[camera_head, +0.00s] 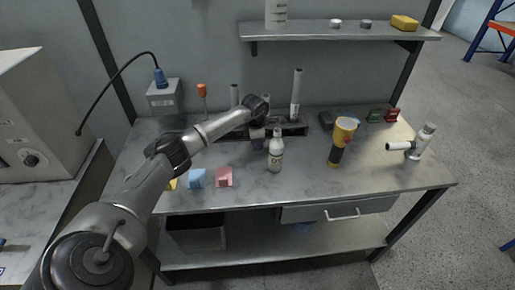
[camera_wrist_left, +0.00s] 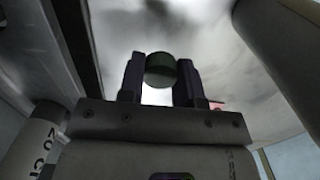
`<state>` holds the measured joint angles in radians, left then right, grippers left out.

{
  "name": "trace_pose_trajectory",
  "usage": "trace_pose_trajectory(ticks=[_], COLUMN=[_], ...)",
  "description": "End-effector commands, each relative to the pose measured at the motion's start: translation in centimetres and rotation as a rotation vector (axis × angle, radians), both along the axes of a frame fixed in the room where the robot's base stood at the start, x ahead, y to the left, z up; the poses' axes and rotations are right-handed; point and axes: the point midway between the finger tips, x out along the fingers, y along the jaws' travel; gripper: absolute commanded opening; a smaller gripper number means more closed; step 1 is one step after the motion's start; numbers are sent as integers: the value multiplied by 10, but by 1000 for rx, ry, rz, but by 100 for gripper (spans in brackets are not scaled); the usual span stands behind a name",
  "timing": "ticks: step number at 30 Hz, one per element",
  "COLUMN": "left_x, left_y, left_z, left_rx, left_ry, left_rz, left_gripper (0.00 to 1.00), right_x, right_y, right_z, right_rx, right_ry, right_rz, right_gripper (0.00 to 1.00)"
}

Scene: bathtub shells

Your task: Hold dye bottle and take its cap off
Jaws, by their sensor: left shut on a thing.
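A white bottle (camera_head: 276,158) with a narrow top and a label stands upright near the middle of the bench in the head view. My left gripper (camera_head: 258,134) is just behind and to the left of this bottle, pointing down. In the left wrist view, my left gripper's fingers (camera_wrist_left: 160,78) are shut on a small dark green round thing (camera_wrist_left: 160,69). Whether this is a cap or the top of something larger cannot be told. In the head view the held thing is mostly hidden. My right gripper is in neither view.
Blue (camera_head: 196,178) and pink (camera_head: 223,177) blocks lie at the front left. A white tube (camera_head: 297,95) stands behind. A shelf (camera_head: 340,33) overhangs the back. The front right bench is clear.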

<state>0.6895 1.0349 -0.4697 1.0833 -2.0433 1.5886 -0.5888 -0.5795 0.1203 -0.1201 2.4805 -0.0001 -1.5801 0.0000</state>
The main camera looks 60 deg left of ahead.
Motion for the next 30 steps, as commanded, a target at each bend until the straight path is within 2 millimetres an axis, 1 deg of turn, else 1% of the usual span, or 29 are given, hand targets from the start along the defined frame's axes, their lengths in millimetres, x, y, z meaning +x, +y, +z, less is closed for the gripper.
trace_pose_trajectory(ticks=[1, 3, 5, 14, 26, 29, 30], left_x=[0, 0, 0, 0, 0, 0, 0], left_y=[-1, -1, 0, 0, 0, 0, 0], left_z=[-11, -20, -24, -25, -36, -36, -36], left_rx=[-3, -2, -1, -1, -1, -1, -1], left_ry=[3, 2, 0, 0, 0, 0, 0], left_rz=[0, -1, -1, -1, -1, -1, -1], left_gripper=[3, 3, 3, 3, 3, 3, 33], right_x=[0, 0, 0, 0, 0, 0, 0], right_y=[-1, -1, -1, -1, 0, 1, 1], right_z=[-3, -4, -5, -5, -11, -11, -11], right_rx=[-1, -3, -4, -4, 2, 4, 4], right_ry=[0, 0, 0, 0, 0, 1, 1], right_rz=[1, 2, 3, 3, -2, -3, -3], right_gripper=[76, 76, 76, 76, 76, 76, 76])
